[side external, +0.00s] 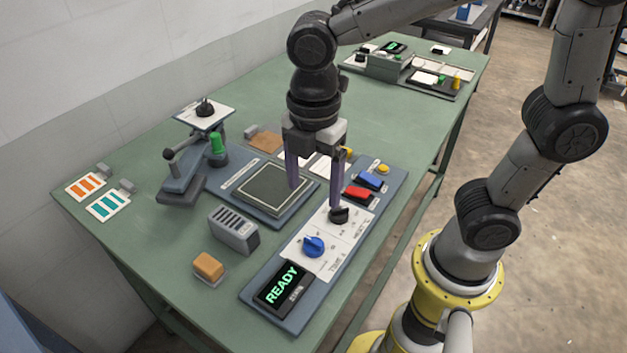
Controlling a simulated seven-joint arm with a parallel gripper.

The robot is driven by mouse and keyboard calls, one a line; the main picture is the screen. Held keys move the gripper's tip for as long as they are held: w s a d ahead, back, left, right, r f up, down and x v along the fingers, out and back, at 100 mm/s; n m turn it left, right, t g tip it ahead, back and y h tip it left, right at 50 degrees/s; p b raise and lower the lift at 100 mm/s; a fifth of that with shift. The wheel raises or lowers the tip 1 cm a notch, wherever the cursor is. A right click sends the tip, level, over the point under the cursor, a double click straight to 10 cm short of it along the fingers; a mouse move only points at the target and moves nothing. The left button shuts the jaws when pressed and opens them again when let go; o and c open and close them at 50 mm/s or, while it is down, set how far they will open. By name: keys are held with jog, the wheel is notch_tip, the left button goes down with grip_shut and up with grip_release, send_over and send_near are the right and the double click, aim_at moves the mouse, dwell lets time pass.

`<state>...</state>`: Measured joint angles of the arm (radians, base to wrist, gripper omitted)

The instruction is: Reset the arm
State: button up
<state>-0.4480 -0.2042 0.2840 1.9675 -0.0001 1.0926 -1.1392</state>
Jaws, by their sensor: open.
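My gripper (315,195) points down over the green table, between the square dark press plate (268,188) and the control panel. Its two purple fingers are apart with nothing seen between them. The right finger stands close to the black knob (339,215) on the panel; I cannot tell whether they touch. The left finger is in front of the plate's right edge. The control panel (275,312) has a screen (283,287) reading READY in green, a blue knob (313,246), a red switch (358,194) and a blue switch (371,180).
A lever device (180,180) with a green-topped part (217,144) stands left of the plate. A slotted grey block (234,230) and an orange block (208,267) sit in front. Sample cards (108,205) lie at the left edge. Another station (390,65) is at the back.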

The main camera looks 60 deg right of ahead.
jog(key=s+d+r+m+t, duration=0.2)
jog(key=s+d+m, duration=0.2)
jog(key=m, duration=0.5)
jog(key=s+d+r+m+t, duration=0.1)
jog(key=s+d+m+t, duration=0.2)
jog(key=d+m, duration=0.5)
jog(key=shift+s+r+m+t, duration=0.35)
jog(key=shift+s+m, duration=0.25)
jog(key=shift+s, duration=0.2)
